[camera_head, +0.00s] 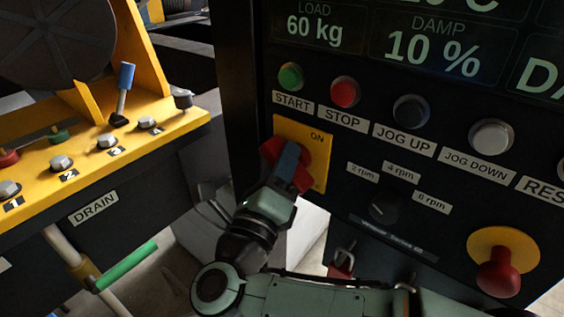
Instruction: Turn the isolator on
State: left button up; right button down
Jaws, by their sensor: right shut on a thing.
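The isolator is a red rotary handle (302,178) on a yellow plate (319,171) at the left of the black control panel. The word ON shows at the top right of the plate. My right gripper (289,163) is shut on the red handle, with its fingers covering the handle's middle. Red parts show on both sides of the fingers. The handle's exact angle is hard to tell behind them. My left gripper is not in view.
Above the isolator are the green START button (291,76) and red STOP button (345,92). A speed knob (384,207) is to its right, and a red emergency mushroom button (499,279) is lower right. A yellow bench (175,127) with a blue-handled lever (126,77) stands left.

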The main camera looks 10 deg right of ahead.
jog(key=shift+n+y, duration=0.4)
jog(key=shift+n, duration=0.5)
jog(key=shift+n+y, duration=0.4)
jog(key=shift+n, duration=0.7)
jog(key=n+g+y+p, duration=0.1)
jog(key=n+p, duration=0.2)
jog(key=shift+n, duration=0.3)
jog(key=n+g+p, duration=0.1)
jog(key=n+p, duration=0.1)
jog(key=n+g+p, duration=0.1)
jog(key=n+p, duration=0.1)
jog(key=n+g+p, duration=0.1)
jog(key=n+p, duration=0.1)
jog(key=p, duration=0.1)
jog(key=shift+f+n+g+y, duration=0.3)
jog(key=shift+n, duration=0.1)
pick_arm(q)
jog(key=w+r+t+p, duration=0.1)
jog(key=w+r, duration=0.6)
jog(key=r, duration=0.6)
pick_arm(e)
jog(key=shift+f+n+g, duration=0.15)
jog(key=shift+n+g, duration=0.15)
jog(key=shift+n, duration=0.2)
jog(key=c, duration=0.9)
grip_release()
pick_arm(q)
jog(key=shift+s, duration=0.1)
